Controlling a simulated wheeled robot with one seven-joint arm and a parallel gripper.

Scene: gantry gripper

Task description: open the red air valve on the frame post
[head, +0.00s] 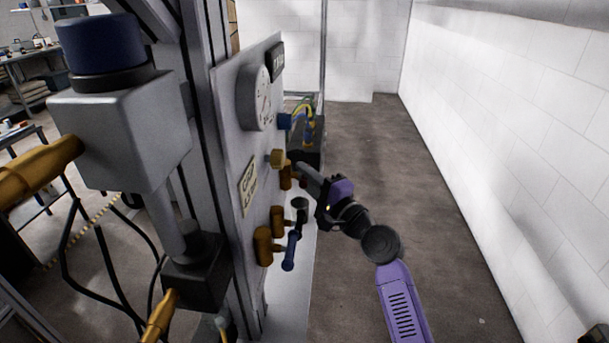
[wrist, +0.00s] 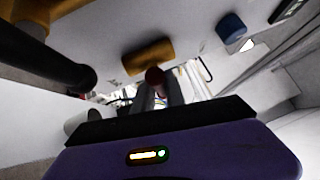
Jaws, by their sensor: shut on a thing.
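The red valve handle (wrist: 155,76) shows in the wrist view as a small dark red end between my fingers, in front of a brass fitting (wrist: 148,57). My gripper (head: 303,171) reaches the panel on the frame post from the right in the head view. In the wrist view my gripper (wrist: 157,92) is shut on the red handle. How far the handle is turned cannot be told.
The panel (head: 232,130) carries a round gauge (head: 262,98) and a blue fitting (head: 285,121). Below my gripper are a black knob (head: 300,204) and a blue lever (head: 291,250). A grey actuator box (head: 120,130) stands left of the post.

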